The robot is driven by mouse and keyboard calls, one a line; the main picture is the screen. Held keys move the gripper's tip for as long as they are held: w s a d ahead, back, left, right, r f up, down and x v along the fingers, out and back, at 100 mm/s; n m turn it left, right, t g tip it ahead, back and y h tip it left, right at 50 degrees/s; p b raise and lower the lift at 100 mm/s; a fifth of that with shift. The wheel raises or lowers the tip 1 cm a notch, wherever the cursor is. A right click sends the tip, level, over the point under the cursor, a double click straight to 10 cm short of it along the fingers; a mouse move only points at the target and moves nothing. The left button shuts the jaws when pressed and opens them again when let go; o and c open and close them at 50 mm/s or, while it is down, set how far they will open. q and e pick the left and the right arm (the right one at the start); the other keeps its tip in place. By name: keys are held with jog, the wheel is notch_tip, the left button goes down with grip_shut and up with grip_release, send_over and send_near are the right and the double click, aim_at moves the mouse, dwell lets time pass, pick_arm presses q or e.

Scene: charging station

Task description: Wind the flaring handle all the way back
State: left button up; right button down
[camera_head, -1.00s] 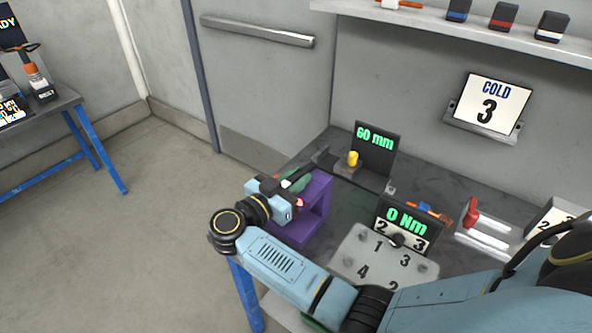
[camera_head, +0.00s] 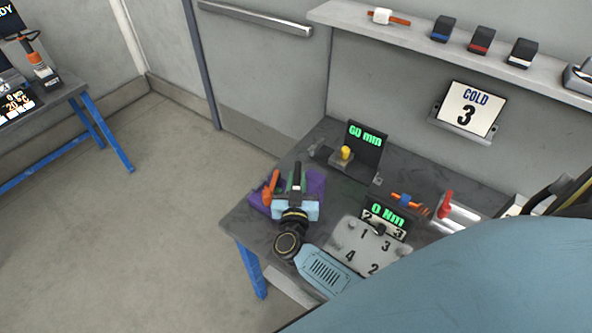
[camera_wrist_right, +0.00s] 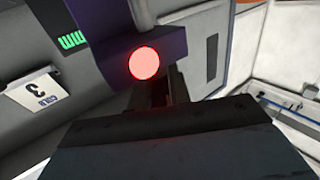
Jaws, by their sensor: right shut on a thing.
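The purple flaring tool (camera_head: 315,184) sits at the near left corner of the bench, largely hidden by my right gripper. My right gripper (camera_head: 298,171) is shut over the tool, its dark fingers pointing away from me. A red-orange handle part (camera_head: 271,188) stands just left of the fingers. In the right wrist view its round red end (camera_wrist_right: 145,63) shows in front of the purple body (camera_wrist_right: 185,45), close to the dark fingers (camera_wrist_right: 166,90). The grip itself is hidden. My left gripper is not in view.
A numbered plate (camera_head: 345,235) and a 0 Nm display (camera_head: 387,214) lie to the right. A red lever (camera_head: 446,203) stands farther right. Floor left of the bench is clear.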

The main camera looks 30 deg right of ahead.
jog(key=n+y, duration=0.1)
jog(key=n+t+y+p, duration=0.1)
jog(key=shift+s+d+y, duration=0.15)
jog(key=shift+y, duration=0.15)
jog(key=shift+n+t+y, duration=0.5)
jog(key=shift+y, duration=0.2)
jog(key=n+y, duration=0.1)
jog(key=y, duration=0.1)
jog(key=shift+d+f+n+t+y, duration=0.1)
jog(key=shift+f+n+t+y, duration=0.05)
jog(key=shift+n+t+y, duration=0.2)
jog(key=n+y+b, duration=0.1)
jog(key=y, duration=0.1)
jog(key=shift+d+n+t+y, duration=0.1)
jog(key=shift+n+t+y, duration=0.15)
jog(key=shift+n+y, duration=0.1)
jog(key=n+y+b, duration=0.1)
jog(key=y+b, duration=0.1)
jog(key=shift+f+n+y, duration=0.1)
jog(key=shift+n+y, duration=0.2)
jog(key=n+y+b, duration=0.1)
jog(key=y+b, duration=0.1)
jog(key=shift+d+n+y, duration=0.1)
jog(key=shift+n+y, duration=0.3)
jog(key=shift+r+n+g+y+b, duration=0.2)
jog(key=shift+n+g+y+b, duration=0.1)
jog(key=shift+g+y, duration=0.1)
